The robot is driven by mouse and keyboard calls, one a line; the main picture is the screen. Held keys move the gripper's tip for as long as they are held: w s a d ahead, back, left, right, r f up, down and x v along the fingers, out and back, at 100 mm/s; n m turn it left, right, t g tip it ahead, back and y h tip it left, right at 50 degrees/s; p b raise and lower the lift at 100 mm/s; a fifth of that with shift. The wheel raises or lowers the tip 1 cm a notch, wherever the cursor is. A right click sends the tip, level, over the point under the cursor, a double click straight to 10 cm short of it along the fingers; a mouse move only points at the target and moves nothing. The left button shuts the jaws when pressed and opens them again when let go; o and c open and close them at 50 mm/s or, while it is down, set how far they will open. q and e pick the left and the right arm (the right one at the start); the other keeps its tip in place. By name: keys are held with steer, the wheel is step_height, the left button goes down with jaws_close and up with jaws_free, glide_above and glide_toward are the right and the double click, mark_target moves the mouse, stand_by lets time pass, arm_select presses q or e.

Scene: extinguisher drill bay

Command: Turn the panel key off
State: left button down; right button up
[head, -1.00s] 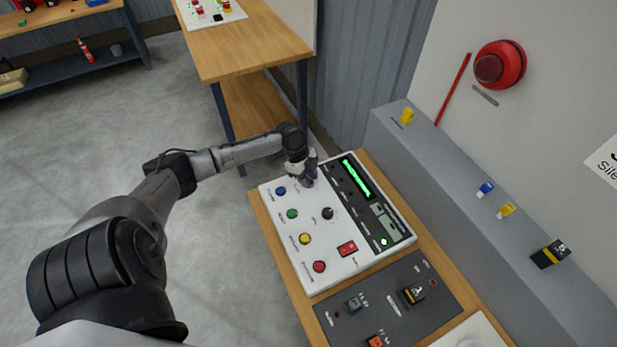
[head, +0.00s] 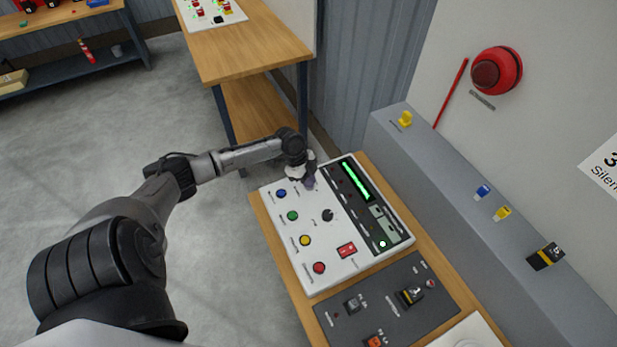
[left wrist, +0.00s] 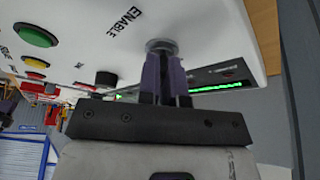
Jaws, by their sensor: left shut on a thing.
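The white control panel (head: 322,262) lies on a wooden bench. The panel key is at its far corner, mostly hidden by my left gripper (head: 310,183). In the left wrist view, the key's round metal collar (left wrist: 161,45) shows beside the printed word ENABLE. My left gripper's purple fingers (left wrist: 165,75) are shut on the key there and cover its grip, so I cannot read its angle. My right gripper is in neither view.
Blue (head: 281,193), green (head: 292,216), yellow (head: 305,240) and red (head: 319,267) buttons line the panel's near edge. A black knob (head: 327,215) and red rocker switch (head: 347,250) stand close by. A dark switch plate (head: 375,318) lies nearer on the bench.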

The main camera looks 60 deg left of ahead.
arm_select(q)
steer(key=n+p, duration=0.2)
steer(key=p, duration=0.1)
steer(key=n+t+y+p, duration=0.1)
steer(key=n+p, duration=0.2)
steer(key=p, duration=0.1)
steer(key=n+y+p, duration=0.1)
steer(key=n+p, duration=0.1)
steer(key=p, duration=0.1)
steer(key=shift+d+r+n+t, duration=0.15)
steer(key=shift+r+n+t, duration=0.15)
steer(key=shift+n+t, duration=0.1)
steer(key=n+y+p, duration=0.1)
steer(key=n+p, duration=0.1)
steer(key=shift+f+p, duration=0.1)
steer(key=shift+p, duration=0.3)
steer(key=shift+f+n+p, duration=0.15)
steer(key=shift+n+p, duration=0.3)
steer(key=shift+n, duration=0.15)
steer(key=c, duration=1.3)
jaws_free()
steer(key=shift+s, duration=0.1)
steer(key=shift+d+p+v, duration=0.2)
steer(key=shift+v, duration=3.25)
steer(key=shift+d+p+v, duration=0.15)
steer(key=shift+v, duration=3.25)
